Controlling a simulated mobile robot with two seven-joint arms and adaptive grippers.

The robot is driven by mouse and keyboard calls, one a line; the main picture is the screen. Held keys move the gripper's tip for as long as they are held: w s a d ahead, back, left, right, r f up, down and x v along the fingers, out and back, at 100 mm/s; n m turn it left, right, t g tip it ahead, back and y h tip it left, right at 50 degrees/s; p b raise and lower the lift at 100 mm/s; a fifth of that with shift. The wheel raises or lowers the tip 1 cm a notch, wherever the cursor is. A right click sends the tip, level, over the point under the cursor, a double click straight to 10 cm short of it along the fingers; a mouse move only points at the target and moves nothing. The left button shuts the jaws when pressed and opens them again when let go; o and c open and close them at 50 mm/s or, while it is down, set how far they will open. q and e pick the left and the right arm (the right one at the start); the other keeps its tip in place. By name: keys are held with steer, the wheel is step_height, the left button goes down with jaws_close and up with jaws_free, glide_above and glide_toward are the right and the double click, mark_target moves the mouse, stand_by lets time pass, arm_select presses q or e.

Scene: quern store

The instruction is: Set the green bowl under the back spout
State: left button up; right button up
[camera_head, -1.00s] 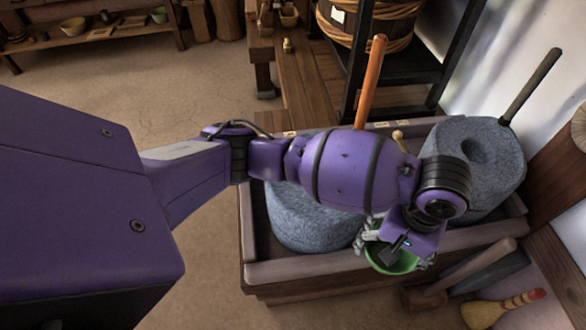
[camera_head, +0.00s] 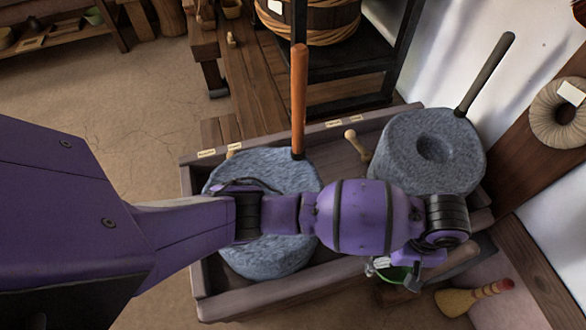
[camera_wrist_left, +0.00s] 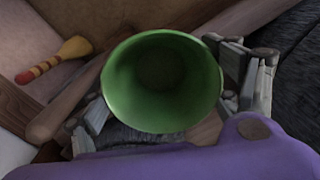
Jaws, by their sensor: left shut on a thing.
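The green bowl (camera_head: 396,274) is in my left gripper (camera_head: 394,270), partly hidden under the wrist. It is near the front right edge of the wooden trough (camera_head: 262,303). In the left wrist view, the bowl (camera_wrist_left: 160,82) shows its open mouth, looks empty, and sits between the fingers of the left gripper (camera_wrist_left: 168,100). I cannot make out a back spout. My right gripper is out of view.
An orange handle (camera_head: 299,100) and a dark handle (camera_head: 487,72) rise from the stones. A wooden peg (camera_head: 357,145) and small labels (camera_head: 333,124) are at the trough's back rim. A brush (camera_head: 470,298) lies at the front right. The floor at left is open.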

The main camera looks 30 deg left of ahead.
arm_select(q)
steer(key=w+a+f+b, duration=0.1)
steer(key=w+a+f, duration=0.1)
steer(key=w, duration=0.1)
steer(key=w+a+f+b, duration=0.1)
steer(key=w+a+f, duration=0.2)
steer(key=w+a+f+b, duration=0.1)
steer(key=w+a+f, duration=0.2)
steer(key=shift+w+a, duration=0.25)
steer(key=shift+w, duration=0.1)
steer(key=shift+w+a+f, duration=0.15)
steer(key=shift+w+f, duration=0.1)
steer(key=shift+f, duration=0.1)
steer(key=f, duration=0.2)
steer(key=f+b, duration=0.1)
steer(key=shift+w+a+f, duration=0.15)
steer(key=shift+w+a, duration=0.1)
steer(key=shift+f, duration=0.25)
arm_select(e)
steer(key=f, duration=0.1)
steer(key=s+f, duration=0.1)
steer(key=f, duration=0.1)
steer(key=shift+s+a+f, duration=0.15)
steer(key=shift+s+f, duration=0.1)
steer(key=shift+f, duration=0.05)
